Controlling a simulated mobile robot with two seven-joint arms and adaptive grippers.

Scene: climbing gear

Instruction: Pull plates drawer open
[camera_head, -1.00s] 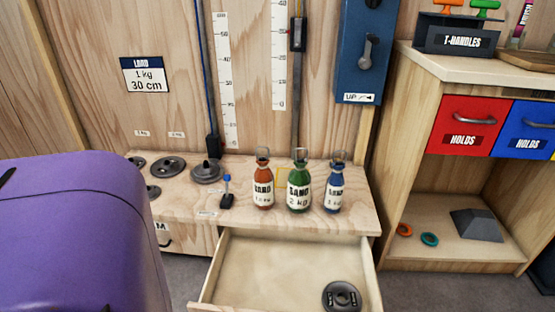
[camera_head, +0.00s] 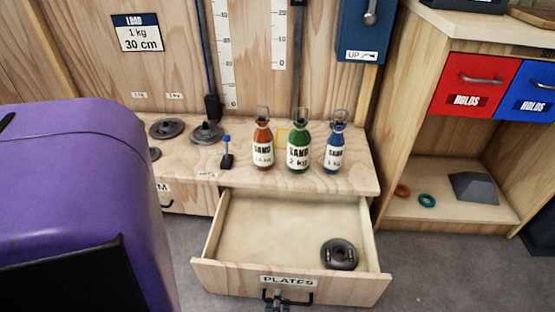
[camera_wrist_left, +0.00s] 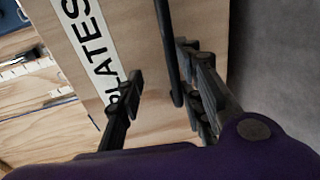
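The plates drawer (camera_head: 215,273) is pulled well out from under the wooden bench, with its inside in view. Its front has a PLATES label (camera_head: 288,281) and a dark bar handle (camera_head: 309,297). My left gripper (camera_head: 275,297) is at this handle, low in the head view. In the left wrist view, the fingers of my left gripper (camera_wrist_left: 160,98) are apart, with the handle bar (camera_wrist_left: 167,50) between them. A gap shows between the bar and one finger. The PLATES label shows there too (camera_wrist_left: 90,45). My right gripper is in neither view.
A dark round plate (camera_head: 339,254) lies in the drawer. Orange, green and blue sand bottles (camera_head: 299,150) stand on the bench top (camera_head: 260,182) above it, beside weight discs (camera_head: 207,132). A shelf unit (camera_head: 405,150) stands at the right. Grey floor (camera_head: 440,270) is clear in front.

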